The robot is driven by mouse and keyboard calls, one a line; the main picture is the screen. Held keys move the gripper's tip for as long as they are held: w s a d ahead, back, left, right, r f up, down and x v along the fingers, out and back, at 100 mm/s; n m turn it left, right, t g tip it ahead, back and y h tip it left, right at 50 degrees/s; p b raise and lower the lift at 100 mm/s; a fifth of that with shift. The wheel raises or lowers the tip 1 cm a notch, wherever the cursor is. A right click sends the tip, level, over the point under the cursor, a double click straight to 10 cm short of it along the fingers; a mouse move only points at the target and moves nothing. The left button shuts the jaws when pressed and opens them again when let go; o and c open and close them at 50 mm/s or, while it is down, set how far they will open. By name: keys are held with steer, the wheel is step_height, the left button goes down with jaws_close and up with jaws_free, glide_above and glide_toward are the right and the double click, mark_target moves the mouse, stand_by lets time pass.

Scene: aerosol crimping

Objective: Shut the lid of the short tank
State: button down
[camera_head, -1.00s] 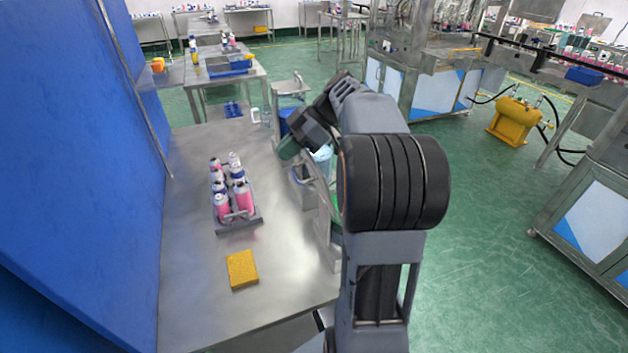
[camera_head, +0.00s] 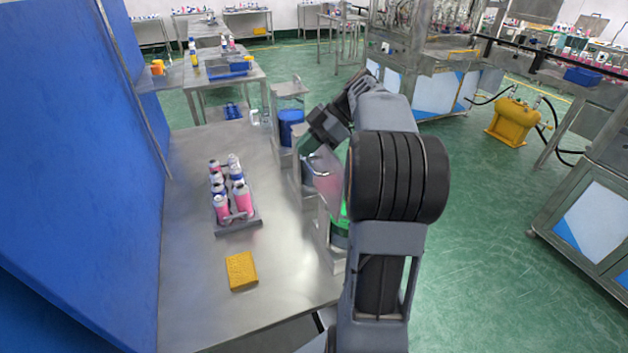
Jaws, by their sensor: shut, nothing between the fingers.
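The short tank (camera_head: 341,238) stands at the right edge of the steel table, mostly hidden behind my arm, with a green glow at its upper part. A translucent pinkish lid (camera_head: 328,188) with a thin metal handle is above it and looks tilted up, not flat. My gripper (camera_head: 306,148) is shut and empty, just at the upper left of the lid. I cannot tell whether it touches the lid.
A grey tray (camera_head: 240,226) of several pink and white bottles stands on the steel table (camera_head: 200,285). A yellow sponge (camera_head: 241,271) lies nearer. A blue cylinder (camera_head: 291,127) stands behind my gripper. A blue wall (camera_head: 85,150) bounds the left.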

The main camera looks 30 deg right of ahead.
mark_target(323, 147)
steer(key=shift+s+d+f, duration=0.2)
steer(key=shift+d+f, duration=0.25)
steer(key=shift+d, duration=0.35)
steer(key=shift+s+d+f, duration=0.2)
steer(key=shift+d+f, duration=0.2)
steer(key=shift+d, duration=0.4)
steer(key=shift+w+d+f, duration=0.1)
steer(key=shift+d, duration=0.6)
steer(key=shift+r+p, duration=0.25)
steer(key=shift+p, duration=0.2)
steer(key=shift+s+d+r+p, duration=0.1)
steer(key=shift+d+r+p, duration=0.35)
steer(key=shift+r+p, duration=0.35)
steer(key=shift+s+d+r+p, duration=0.15)
steer(key=shift+d+r+p, duration=0.35)
steer(key=shift+r, duration=0.45)
steer(key=shift+s+d+r+p, duration=0.1)
steer(key=shift+d+r+p, duration=0.25)
steer(key=shift+r+p, duration=0.5)
